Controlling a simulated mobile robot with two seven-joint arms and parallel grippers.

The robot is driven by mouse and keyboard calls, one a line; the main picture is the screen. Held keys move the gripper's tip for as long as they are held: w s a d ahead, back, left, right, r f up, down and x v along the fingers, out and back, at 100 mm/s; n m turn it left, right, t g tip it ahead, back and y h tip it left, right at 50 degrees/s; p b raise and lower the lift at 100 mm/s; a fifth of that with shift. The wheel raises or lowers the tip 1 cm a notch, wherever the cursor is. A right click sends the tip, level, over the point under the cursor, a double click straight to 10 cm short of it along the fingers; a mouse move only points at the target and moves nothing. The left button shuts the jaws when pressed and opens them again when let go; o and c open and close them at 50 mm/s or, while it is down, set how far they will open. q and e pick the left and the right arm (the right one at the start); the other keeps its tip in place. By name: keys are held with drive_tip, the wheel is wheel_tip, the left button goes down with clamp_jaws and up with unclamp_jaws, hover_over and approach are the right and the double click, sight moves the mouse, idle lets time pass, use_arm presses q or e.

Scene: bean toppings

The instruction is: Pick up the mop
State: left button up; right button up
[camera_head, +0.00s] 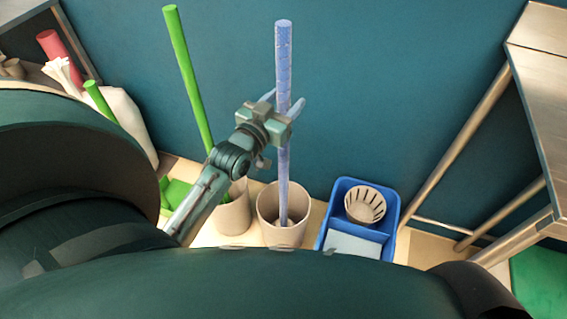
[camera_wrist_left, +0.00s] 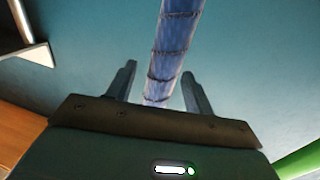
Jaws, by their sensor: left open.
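A long blue handle (camera_head: 284,60), seemingly the mop, stands nearly upright in a beige bucket (camera_head: 268,232); its lower end is hidden inside the bucket. My left gripper (camera_head: 284,101) is at the upper part of this handle, its two fingers open on either side of it. In the left wrist view the blue handle (camera_wrist_left: 172,45) runs between the open fingers (camera_wrist_left: 160,70), with gaps visible on both sides. My right gripper is not in view.
A green handle (camera_head: 188,75) stands in another beige bucket (camera_head: 233,215) to the left. A blue bin (camera_head: 389,205) holding a beige slotted basket (camera_head: 364,204) is to the right. A table with metal legs (camera_head: 460,150) stands at the right. A teal wall is behind.

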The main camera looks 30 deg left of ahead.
use_arm(q)
drive_tip(key=shift+w, duration=0.85)
drive_tip(key=c, duration=0.8)
drive_tip(key=shift+r, duration=0.1)
drive_tip(key=shift+c, duration=1.3)
